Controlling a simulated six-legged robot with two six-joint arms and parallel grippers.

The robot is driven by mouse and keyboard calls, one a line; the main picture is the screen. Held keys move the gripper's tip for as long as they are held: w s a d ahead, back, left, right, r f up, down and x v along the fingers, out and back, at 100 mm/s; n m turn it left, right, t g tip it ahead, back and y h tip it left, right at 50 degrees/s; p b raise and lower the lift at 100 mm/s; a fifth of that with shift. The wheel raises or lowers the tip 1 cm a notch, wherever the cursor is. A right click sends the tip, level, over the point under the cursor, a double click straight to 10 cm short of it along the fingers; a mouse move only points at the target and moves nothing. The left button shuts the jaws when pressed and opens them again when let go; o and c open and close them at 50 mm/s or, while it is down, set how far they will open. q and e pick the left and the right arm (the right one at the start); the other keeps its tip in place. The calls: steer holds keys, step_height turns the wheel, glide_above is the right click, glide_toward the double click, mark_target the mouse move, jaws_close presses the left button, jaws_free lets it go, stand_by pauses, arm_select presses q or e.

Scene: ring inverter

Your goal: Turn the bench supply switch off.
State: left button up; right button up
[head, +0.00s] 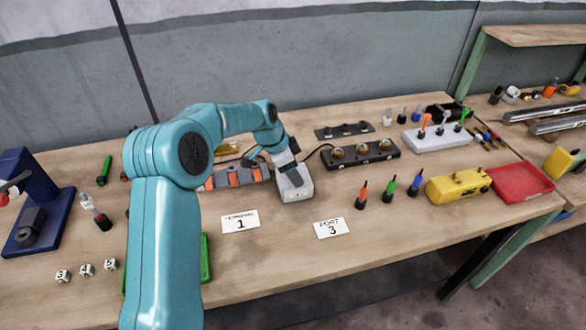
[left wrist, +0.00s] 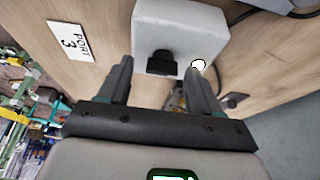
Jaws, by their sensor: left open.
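The bench supply, a small pale grey box (head: 297,190), stands on the wooden bench near the middle of the head view. In the left wrist view its box (left wrist: 180,25) fills the top middle, with a black switch (left wrist: 162,62) on the face toward me and a round white spot beside it. My left gripper (head: 288,170) is over the box in the head view. In the left wrist view its two fingers (left wrist: 158,72) are apart, one on each side of the switch, with nothing held between them. I cannot tell if they touch the box. My right gripper is out of view.
A card reading PORT 3 (head: 331,228) and another card marked 1 (head: 240,221) lie in front. A black strip with round knobs (head: 360,155) is right of the supply. An orange-and-grey block row (head: 235,178) is left. A yellow box (head: 458,186) and red tray (head: 521,183) stand right.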

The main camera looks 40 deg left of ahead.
arm_select(q)
steer(key=shift+w+a, duration=0.1)
steer(key=c, duration=1)
steer(key=shift+c, duration=0.2)
steer(key=shift+f, duration=0.1)
steer(key=shift+n+y+b, duration=0.4)
steer(key=shift+n+b, duration=0.7)
steer(key=shift+n, duration=0.1)
steer(key=n+t+y+b, duration=0.1)
steer(key=n+b, duration=0.1)
steer(key=n, duration=0.1)
steer(key=shift+d, duration=0.2)
steer(key=n+y+b, duration=0.1)
steer(key=n+b, duration=0.1)
steer(key=n, duration=0.1)
steer(key=n+y+b, duration=0.1)
steer(key=n+b, duration=0.1)
steer(key=shift+d+n+y, duration=0.1)
steer(key=shift+n+y, duration=0.2)
steer(key=shift+n, duration=0.1)
steer(key=n+y+b, duration=0.1)
steer(key=n+b, duration=0.1)
steer(key=n, duration=0.1)
steer(key=shift+d+n+g, duration=0.1)
steer(key=shift+n+g, duration=0.2)
steer(key=shift+g, duration=0.1)
steer(key=shift+n+g+y+b, duration=0.45)
steer(key=shift+n+b, duration=0.25)
steer(key=shift+n, duration=0.8)
steer(key=shift+r, duration=0.2)
